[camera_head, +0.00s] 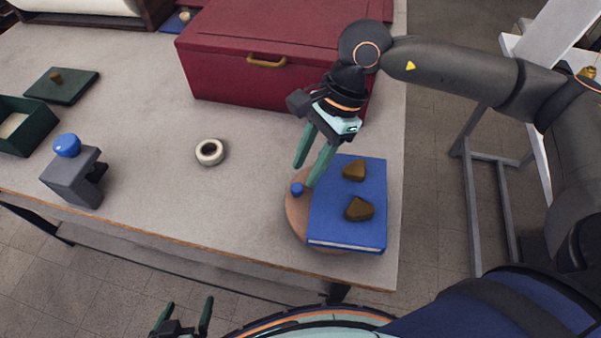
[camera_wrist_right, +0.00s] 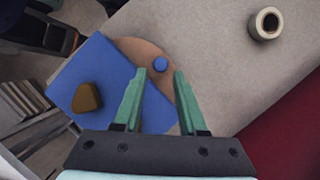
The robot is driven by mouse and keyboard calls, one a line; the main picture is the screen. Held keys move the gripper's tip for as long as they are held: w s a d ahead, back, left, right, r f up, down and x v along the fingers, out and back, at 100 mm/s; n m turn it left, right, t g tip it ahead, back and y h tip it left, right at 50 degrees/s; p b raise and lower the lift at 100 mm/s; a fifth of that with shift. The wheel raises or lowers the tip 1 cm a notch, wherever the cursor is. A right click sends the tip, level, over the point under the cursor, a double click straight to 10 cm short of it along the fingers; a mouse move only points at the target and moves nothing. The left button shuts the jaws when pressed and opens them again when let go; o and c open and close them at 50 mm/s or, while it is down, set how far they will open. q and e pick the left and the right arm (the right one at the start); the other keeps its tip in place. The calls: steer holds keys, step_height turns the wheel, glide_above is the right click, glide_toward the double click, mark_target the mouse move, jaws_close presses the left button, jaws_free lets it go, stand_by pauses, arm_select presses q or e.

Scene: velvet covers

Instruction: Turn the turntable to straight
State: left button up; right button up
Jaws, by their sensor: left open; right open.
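The turntable (camera_head: 297,213) is a round brown disc near the table's front right corner. A blue knob (camera_head: 297,189) stands on its left part. A blue book-like block (camera_head: 345,229) lies over most of the disc, and two brown lumps (camera_head: 359,209) sit on it. My right gripper (camera_head: 306,177) is open, pointing down, with its fingertips close to the knob. In the right wrist view the knob (camera_wrist_right: 160,64) shows between and beyond the open fingers (camera_wrist_right: 164,75); contact cannot be told. My left gripper (camera_head: 183,318) is open and empty, in front of the table.
A red chest (camera_head: 230,72) with a brass handle stands behind the turntable. A white tape ring (camera_head: 210,152) lies left of it. A grey block device with a blue ball (camera_head: 67,145) and green boxes stand at left. The middle front table is clear.

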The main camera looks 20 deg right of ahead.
mark_target(297, 186)
steer(key=shift+x, duration=2)
steer(key=shift+c, duration=0.3)
jaws_close()
